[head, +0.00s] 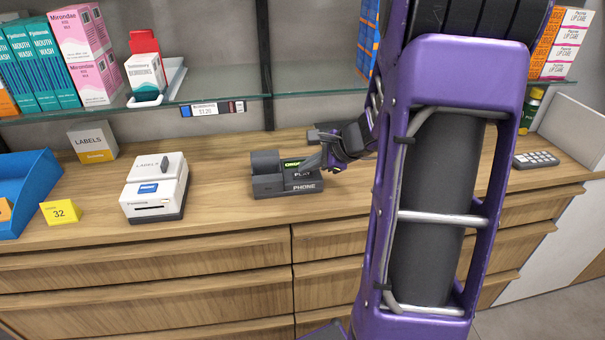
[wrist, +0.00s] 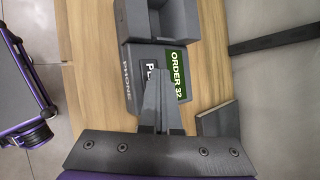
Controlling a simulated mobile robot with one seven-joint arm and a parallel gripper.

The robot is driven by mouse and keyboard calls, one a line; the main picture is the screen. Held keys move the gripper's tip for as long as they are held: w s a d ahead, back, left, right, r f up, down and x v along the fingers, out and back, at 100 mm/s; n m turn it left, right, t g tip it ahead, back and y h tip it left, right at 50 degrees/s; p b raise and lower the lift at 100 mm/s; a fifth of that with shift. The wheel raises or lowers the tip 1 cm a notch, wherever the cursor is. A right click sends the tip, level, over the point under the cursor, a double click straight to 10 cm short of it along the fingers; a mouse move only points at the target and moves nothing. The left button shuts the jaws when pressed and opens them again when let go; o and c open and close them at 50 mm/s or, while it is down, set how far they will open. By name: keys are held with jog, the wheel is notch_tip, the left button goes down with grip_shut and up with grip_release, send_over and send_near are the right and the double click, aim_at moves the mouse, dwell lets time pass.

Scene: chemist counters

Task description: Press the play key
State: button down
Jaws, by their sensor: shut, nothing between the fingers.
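The phone (head: 268,184) is a dark grey unit on the wooden counter, with a handset cradle at its left and "PHONE" on its front edge. In the wrist view the screen (wrist: 176,75) reads "ORDER 32", and the play key (wrist: 151,68) is partly hidden behind my fingertips. My gripper (head: 331,165) is shut and empty, with its tips at or just above the key. I cannot tell whether they touch it.
A white label printer (head: 153,195), a yellow "32" card (head: 60,212) and a blue tray (head: 25,185) stand to the left. A shelf (head: 215,93) with boxes runs above the counter. A keypad (head: 536,159) lies at the right.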

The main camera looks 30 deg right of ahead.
aim_at(307, 176)
jog(key=shift+r+p, duration=0.3)
jog(key=shift+r, duration=0.3)
jog(key=shift+r, duration=0.1)
notch_tip(307, 176, up, 5)
jog(key=p, duration=0.4)
dwell(0.6)
